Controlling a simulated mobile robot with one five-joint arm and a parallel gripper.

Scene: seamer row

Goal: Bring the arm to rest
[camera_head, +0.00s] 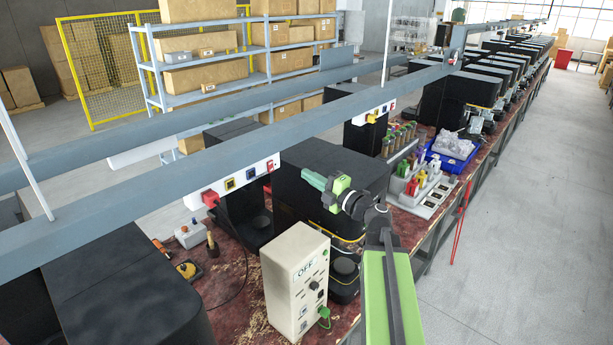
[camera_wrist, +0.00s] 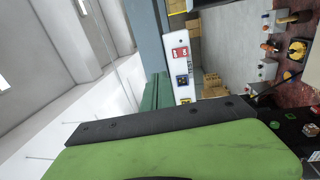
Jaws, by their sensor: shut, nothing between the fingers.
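My gripper (camera_head: 313,180) is at the end of my raised arm, in front of the large black machine housing (camera_head: 330,170) in the head view. Its teal fingers point left and are shut with nothing between them. In the wrist view the shut fingers (camera_wrist: 156,92) show beyond a dark bar and a large green part of my own arm. The wrist is held above the bench and touches nothing that I can make out. The overhead rail with its socket strip (camera_wrist: 181,60) lies beyond the fingers in that view.
A beige control box marked OFF (camera_head: 297,280) stands on the red bench below and left of my gripper. A grey rail (camera_head: 300,133) with a white socket strip (camera_head: 235,182) runs above the bench. A blue crate (camera_head: 450,155) stands further right. The aisle floor (camera_head: 520,230) is clear.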

